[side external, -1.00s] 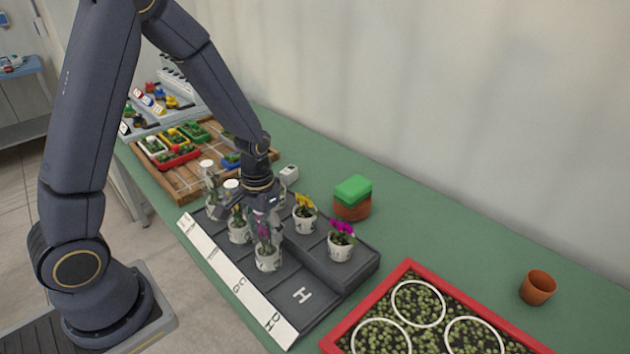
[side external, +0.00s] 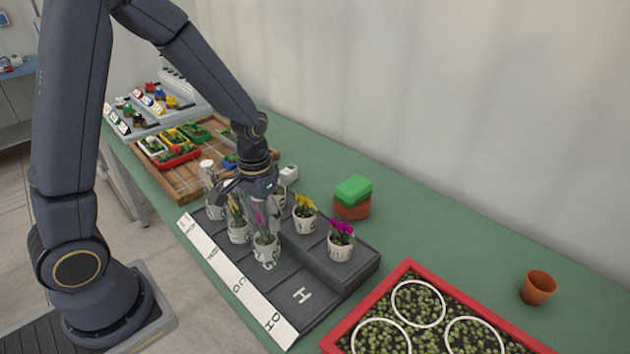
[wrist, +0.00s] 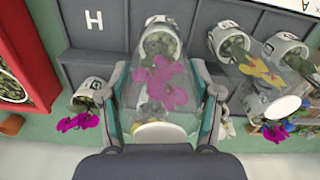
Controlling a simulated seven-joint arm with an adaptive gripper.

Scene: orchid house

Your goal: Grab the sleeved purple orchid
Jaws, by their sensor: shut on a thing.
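The sleeved purple orchid (side external: 265,248) is a white pot with purple blooms inside a clear sleeve. My gripper (side external: 262,208) is shut on its sleeve from above, and the pot hangs slightly above the cell marked G on the dark stepped tray (side external: 330,302). In the wrist view the sleeved purple orchid (wrist: 166,80) sits between the two fingers of my gripper (wrist: 163,100), which press on the sleeve's sides. The pot's underside is hidden.
A sleeved yellow orchid (side external: 238,232) stands close beside it. An unsleeved purple orchid (side external: 341,244) and an unsleeved yellow one (side external: 304,219) stand on the raised step. Cell H is empty. A red-rimmed planter (side external: 408,264) is at the front right.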

